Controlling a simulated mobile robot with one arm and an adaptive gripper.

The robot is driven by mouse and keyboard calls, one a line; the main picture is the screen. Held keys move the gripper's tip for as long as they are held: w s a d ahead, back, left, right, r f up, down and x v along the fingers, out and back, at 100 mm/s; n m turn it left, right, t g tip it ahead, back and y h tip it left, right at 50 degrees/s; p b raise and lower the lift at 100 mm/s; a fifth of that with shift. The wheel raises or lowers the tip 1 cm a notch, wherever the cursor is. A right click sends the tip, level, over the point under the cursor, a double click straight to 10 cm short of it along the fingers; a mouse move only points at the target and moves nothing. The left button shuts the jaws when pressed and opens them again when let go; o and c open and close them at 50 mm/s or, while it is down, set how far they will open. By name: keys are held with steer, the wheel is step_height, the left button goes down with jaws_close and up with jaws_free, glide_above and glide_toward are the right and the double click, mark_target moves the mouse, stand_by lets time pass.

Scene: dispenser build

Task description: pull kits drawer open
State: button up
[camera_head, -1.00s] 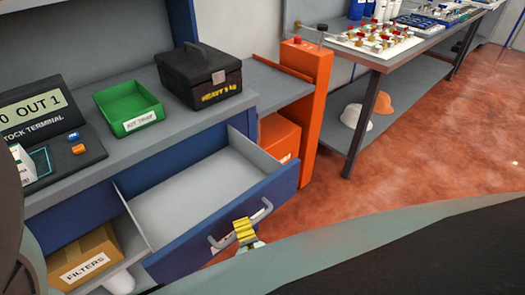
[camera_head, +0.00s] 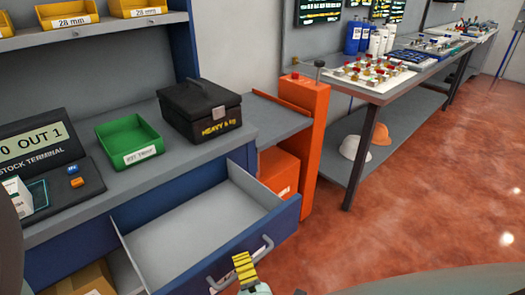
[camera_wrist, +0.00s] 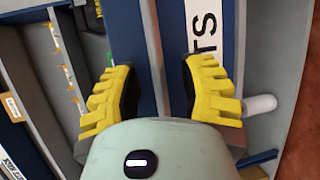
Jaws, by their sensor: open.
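The kits drawer (camera_head: 285,215) stands pulled out from under the counter in the head view, with its grey inside (camera_head: 195,235) looking empty. Its grey bar handle (camera_head: 267,246) is on the blue front. My gripper (camera_head: 243,264) has yellow fingers and is at the middle of this handle, hiding part of it. In the wrist view my gripper (camera_wrist: 160,78) is open, its fingers on either side of a grey bar (camera_wrist: 150,40) in front of the blue drawer front. A white label ending in "TS" (camera_wrist: 207,32) is beside the right finger. Finger contact cannot be told.
A green kit tray (camera_head: 130,143), a black heavy case (camera_head: 200,110) and a stock terminal (camera_head: 35,145) stand on the counter. An orange post (camera_head: 308,145) rises right of the drawer. A cardboard box (camera_head: 80,280) is at lower left. Red floor at right is clear.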

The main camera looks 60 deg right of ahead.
steer(key=v, duration=0.7)
steer(key=shift+s+a, duration=0.2)
stand_by(0.4)
